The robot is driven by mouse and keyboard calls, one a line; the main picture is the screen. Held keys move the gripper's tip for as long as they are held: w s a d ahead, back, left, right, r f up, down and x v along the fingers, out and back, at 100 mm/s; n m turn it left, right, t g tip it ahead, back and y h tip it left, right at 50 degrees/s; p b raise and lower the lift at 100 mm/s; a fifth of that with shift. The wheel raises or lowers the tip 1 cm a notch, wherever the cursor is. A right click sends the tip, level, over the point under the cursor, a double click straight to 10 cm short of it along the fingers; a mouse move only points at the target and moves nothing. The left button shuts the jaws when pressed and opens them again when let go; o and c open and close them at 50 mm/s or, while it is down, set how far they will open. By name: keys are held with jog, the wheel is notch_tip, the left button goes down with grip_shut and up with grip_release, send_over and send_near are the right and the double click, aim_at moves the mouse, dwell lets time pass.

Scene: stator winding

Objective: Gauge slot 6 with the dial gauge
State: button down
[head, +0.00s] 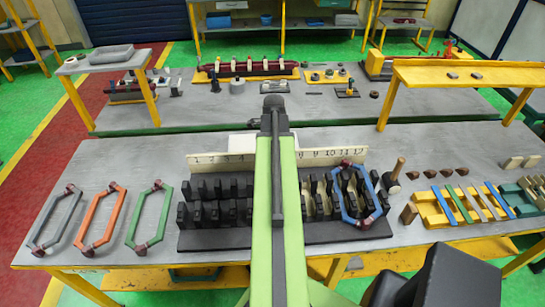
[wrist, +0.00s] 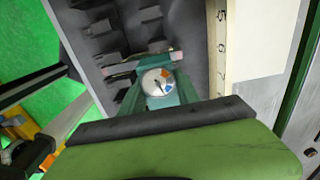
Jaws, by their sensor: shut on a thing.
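The dial gauge (wrist: 158,82) has a round white face on a teal body, with a bar across its far end. My gripper (wrist: 160,112) is shut on it; the fingertips are mostly hidden. The gauge is over the dark stator block (wrist: 190,30), near the numbers 5, 6 and 7 on the pale number strip (wrist: 222,100). I cannot tell whether its tip is inside slot 6. In the head view, the stator block (head: 215,238) and number strip (head: 205,167) show, but my arm hides the middle slots, gauge and gripper.
A blue coil (head: 348,213) sits at the block's right end. Grey (head: 42,222), orange (head: 87,222) and green (head: 133,222) coils lie at the left. A mallet (head: 395,172), wedges (head: 447,172) and a yellow rack (head: 430,215) are at the right.

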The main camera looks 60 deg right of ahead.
jog(key=shift+d+f+b, duration=0.1)
jog(key=shift+f+b, duration=0.25)
jog(key=shift+f, duration=0.1)
jog(key=shift+s+f+b, duration=0.1)
jog(key=shift+f+b, duration=0.75)
jog(key=shift+d+f+b, duration=0.1)
jog(key=shift+f+b, duration=2.9)
jog(key=shift+f, duration=0.2)
jog(key=c, duration=0.8)
grip_release()
jog(key=shift+r, duration=0.15)
notch_tip(320, 180, up, 17)
jog(key=p, duration=1.7)
jog(key=shift+r, duration=0.2)
jog(key=shift+f, duration=0.15)
